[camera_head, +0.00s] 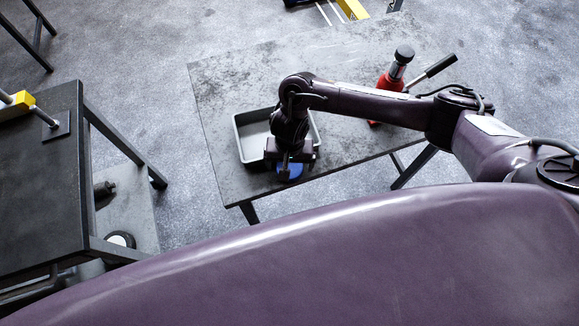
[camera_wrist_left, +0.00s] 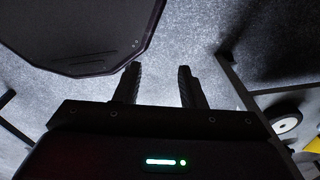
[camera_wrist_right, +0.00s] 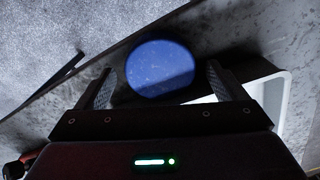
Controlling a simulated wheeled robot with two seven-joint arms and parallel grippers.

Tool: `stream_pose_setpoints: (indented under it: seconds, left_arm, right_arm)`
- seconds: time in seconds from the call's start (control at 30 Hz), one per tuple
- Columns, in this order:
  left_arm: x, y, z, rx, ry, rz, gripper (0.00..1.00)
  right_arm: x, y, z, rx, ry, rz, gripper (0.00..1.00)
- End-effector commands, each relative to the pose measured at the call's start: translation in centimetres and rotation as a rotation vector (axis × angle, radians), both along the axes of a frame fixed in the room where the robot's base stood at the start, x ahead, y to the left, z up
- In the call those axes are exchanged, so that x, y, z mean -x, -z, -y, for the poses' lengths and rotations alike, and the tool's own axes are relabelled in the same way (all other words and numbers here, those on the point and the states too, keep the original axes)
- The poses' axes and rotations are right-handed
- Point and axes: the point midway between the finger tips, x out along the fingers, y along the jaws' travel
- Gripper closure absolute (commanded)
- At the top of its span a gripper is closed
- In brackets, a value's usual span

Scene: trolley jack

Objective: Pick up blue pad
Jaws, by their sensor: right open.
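The blue pad (camera_head: 291,171) is a round blue disc near the front edge of the grey table, just in front of the grey tray (camera_head: 241,140). My right gripper (camera_head: 287,168) is above it, pointing down, and hides part of it in the head view. In the right wrist view the blue pad (camera_wrist_right: 160,68) shows between and beyond the two fingers of my open right gripper (camera_wrist_right: 158,88); whether they touch it I cannot tell. My left gripper (camera_wrist_left: 158,80) shows in the left wrist view with its fingers apart and nothing between them, over the floor.
A red bottle jack (camera_head: 391,82) with a black handle (camera_head: 440,66) stands at the table's back right. The tray's rim (camera_wrist_right: 280,100) lies close to the right finger. A dark table (camera_head: 45,180) with a yellow part stands at left.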

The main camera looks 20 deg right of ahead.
Motion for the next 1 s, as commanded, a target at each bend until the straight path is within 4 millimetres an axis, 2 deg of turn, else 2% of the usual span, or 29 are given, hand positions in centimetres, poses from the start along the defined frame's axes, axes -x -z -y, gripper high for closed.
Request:
stream_pose_setpoints:
  seconds: [0.1,0.23,0.67,1.0]
  left_arm:
    - [-1.8,-0.2,0.1,0.003,0.000,0.026,0.64]
    - [-2.2,-0.2,0.2,0.003,0.000,0.033,0.64]
    - [-0.7,-0.1,0.1,0.001,0.000,0.010,0.64]
    - [-0.7,0.1,0.1,0.001,0.000,0.010,0.64]
  right_arm:
    - [0.0,0.2,0.0,-0.001,-0.001,0.000,0.09]
    - [0.0,0.2,0.0,-0.001,-0.001,0.000,0.09]
    - [0.0,0.1,0.0,-0.001,-0.001,0.000,0.65]
    - [0.2,-0.2,-0.1,-0.002,-0.001,0.001,0.67]
